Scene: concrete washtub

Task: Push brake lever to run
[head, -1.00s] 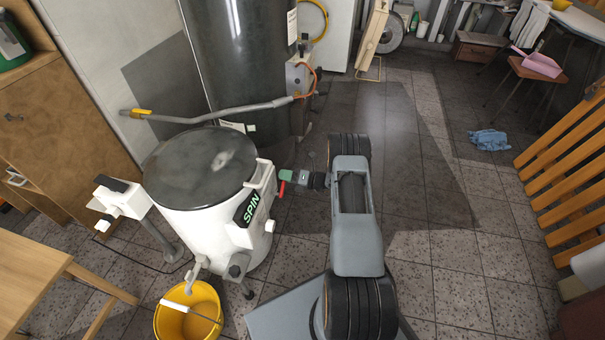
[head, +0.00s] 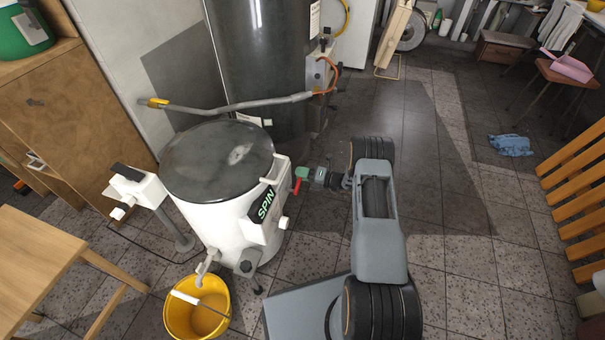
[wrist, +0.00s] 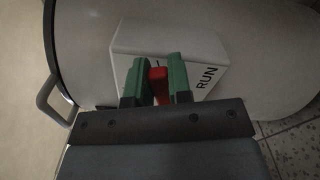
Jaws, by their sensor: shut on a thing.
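The red brake lever (wrist: 158,84) sits between the two green fingers of my gripper (wrist: 164,82) in the wrist view. My gripper is shut on it. A white block behind the lever carries the word RUN (wrist: 207,78), to the right of the fingers. In the head view the lever's red tip (head: 297,186) shows at the right side of the white spin tub (head: 225,225), below the green of my gripper (head: 300,174). The fingertips and the lever's base are partly hidden there.
A yellow bucket (head: 195,318) stands under the tub's spout. A grey hose bar (head: 235,105) runs behind the tub by a dark cylinder (head: 265,60). A wooden table (head: 35,260) is at the left. The tiled floor right of my arm is mostly clear.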

